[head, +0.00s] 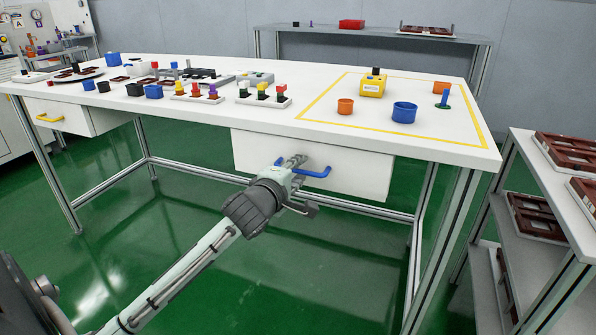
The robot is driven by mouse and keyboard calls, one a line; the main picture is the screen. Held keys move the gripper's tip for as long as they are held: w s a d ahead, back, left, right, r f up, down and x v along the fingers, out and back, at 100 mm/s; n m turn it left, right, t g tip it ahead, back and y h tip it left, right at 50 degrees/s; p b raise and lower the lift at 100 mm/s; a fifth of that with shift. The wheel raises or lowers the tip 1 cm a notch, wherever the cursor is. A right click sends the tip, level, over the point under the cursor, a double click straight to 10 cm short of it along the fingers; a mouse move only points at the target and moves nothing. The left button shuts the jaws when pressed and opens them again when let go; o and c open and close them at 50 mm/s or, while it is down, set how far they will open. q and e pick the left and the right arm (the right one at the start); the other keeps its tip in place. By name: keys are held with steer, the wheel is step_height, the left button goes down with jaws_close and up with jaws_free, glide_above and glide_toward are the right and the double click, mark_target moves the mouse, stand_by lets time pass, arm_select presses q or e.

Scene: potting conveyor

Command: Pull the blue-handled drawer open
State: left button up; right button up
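The white drawer (358,180) with the blue handle (318,173) hangs under the front edge of the table, and its front looks about level with that edge. My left gripper (299,184) is at the left part of the blue handle, with its fingers spread apart, one above and one lower. It partly covers the handle. I cannot tell whether the fingers touch the handle. My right gripper is not in view.
The white table (300,82) holds pots, plugs and trays. A yellow box (373,85) and a blue pot (404,112) stand inside a yellow outline. A yellow-handled drawer (72,118) is at the left. A shelf rack (545,205) stands at the right. The green floor (190,270) in front is clear.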

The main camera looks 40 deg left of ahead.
arm_select(q)
jaws_close()
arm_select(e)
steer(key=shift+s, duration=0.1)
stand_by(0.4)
